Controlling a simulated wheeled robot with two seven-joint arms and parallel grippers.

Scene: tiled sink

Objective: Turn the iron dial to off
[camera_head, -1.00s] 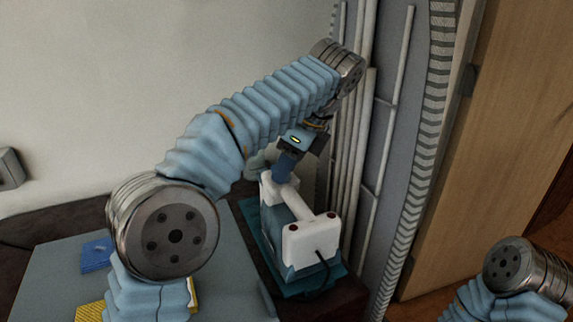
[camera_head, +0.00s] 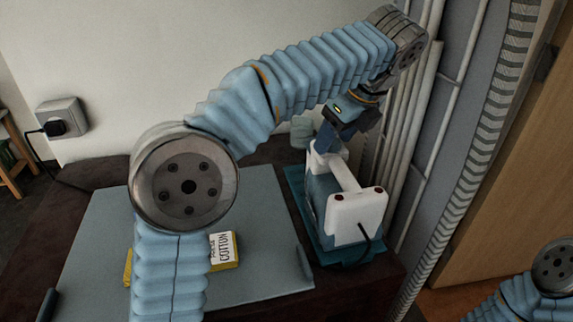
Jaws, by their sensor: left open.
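A white and blue iron (camera_head: 355,208) stands on a teal base (camera_head: 318,238) at the right end of the table, its white rear and dark cord facing me. My left arm reaches over from the left, and my left gripper (camera_head: 328,142) points down at the far top end of the iron's handle. The gripper is open, and its fingertips are close to the white handle; I cannot tell if they touch. The dial cannot be made out; the gripper or the iron's body may hide it. My right gripper is out of view; only part of my right arm shows at the lower right.
A grey-blue board (camera_head: 262,215) covers much of the dark table (camera_head: 90,175). A wall socket (camera_head: 62,118) with a plug is at left. Grey pipes (camera_head: 412,120) rise close behind the iron.

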